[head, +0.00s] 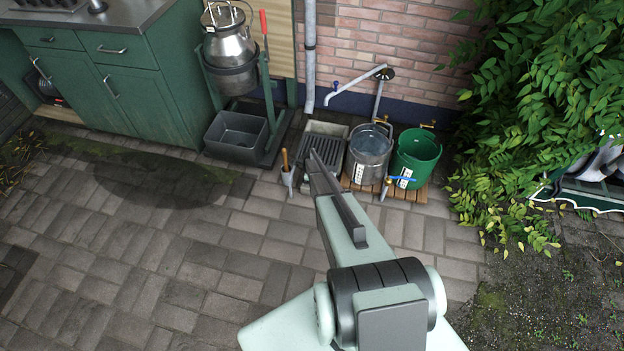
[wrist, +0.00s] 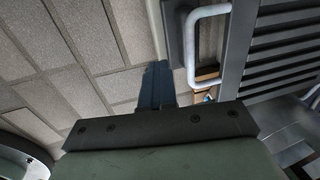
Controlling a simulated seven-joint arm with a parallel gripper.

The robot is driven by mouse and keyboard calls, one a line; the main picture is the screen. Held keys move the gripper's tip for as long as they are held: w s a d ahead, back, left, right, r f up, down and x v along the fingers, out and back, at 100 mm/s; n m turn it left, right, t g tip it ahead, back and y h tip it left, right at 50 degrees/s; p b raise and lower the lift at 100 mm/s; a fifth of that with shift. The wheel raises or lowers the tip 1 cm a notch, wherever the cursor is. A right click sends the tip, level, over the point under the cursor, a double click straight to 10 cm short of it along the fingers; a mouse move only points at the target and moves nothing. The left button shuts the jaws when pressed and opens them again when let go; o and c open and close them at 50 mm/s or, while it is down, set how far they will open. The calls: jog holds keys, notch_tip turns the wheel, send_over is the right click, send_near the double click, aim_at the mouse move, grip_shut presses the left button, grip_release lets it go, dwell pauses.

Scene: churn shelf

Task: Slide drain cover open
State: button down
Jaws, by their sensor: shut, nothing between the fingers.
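The drain cover (head: 326,146) is a dark grey slatted grate over a pale-rimmed drain box (head: 327,128) by the wall. In the wrist view, its slats (wrist: 285,45) fill the upper right, and a white U-shaped handle (wrist: 207,11) stands at its left side. My gripper (head: 313,156) reaches over the front of the drain and hides part of it. In the wrist view, my gripper's dark fingers (wrist: 155,72) are together and empty. They appear just left of the handle; I cannot tell whether they touch it.
A steel bucket of water (head: 369,150) and a green bucket (head: 414,160) stand on a wooden slat stand right of the drain. A wooden-handled tool (head: 285,162) and a grey basin (head: 237,135) are left. Open paving (head: 180,260) lies in front.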

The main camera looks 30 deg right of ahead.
jog(key=c, duration=1.8)
grip_release()
jog(key=o, duration=0.6)
notch_tip(320, 180, up, 14)
jog(key=s+a, duration=0.1)
jog(key=s, duration=0.1)
jog(key=shift+a+f, duration=0.2)
jog(key=shift+a, duration=0.2)
jog(key=shift+w, duration=0.1)
